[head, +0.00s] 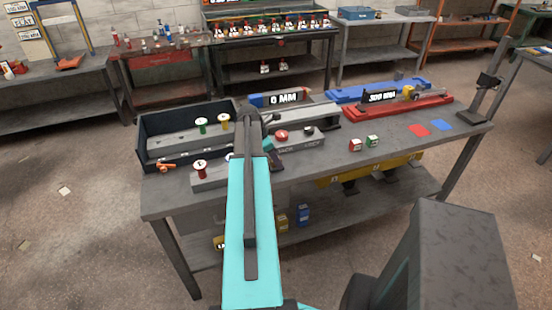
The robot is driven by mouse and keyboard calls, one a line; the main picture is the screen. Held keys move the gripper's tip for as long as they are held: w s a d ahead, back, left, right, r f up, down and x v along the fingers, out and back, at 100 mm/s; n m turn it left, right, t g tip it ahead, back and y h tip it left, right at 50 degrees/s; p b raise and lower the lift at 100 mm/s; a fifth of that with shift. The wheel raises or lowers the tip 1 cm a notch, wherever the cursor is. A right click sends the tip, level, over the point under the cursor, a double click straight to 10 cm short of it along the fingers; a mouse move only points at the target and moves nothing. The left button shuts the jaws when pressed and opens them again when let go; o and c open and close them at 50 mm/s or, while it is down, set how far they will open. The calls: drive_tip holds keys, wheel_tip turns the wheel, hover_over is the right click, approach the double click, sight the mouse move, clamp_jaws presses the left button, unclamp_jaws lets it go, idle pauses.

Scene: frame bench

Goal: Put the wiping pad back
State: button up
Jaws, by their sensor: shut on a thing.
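My gripper (272,151) is over the front middle of the grey bench (330,178), mostly hidden behind my own arm. It is shut on a small dark piece (277,161), which I take to be the wiping pad. Only a sliver of it shows, so its shape and whether it touches the bench cannot be told. A grey block with lettering (303,145) is just right of the gripper.
Long fixtures (397,108) line the back.

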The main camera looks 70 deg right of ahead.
drive_tip(key=shift+f, duration=0.25)
drive_tip(key=shift+f, duration=0.1)
drive_tip(key=o, duration=1)
drive_tip(key=shift+r, duration=0.2)
drive_tip(key=b+v, duration=0.3)
drive_tip(key=v, duration=0.8)
drive_tip(key=shift+a+r, duration=0.15)
drive_tip(key=shift+r, duration=0.25)
idle(0.4)
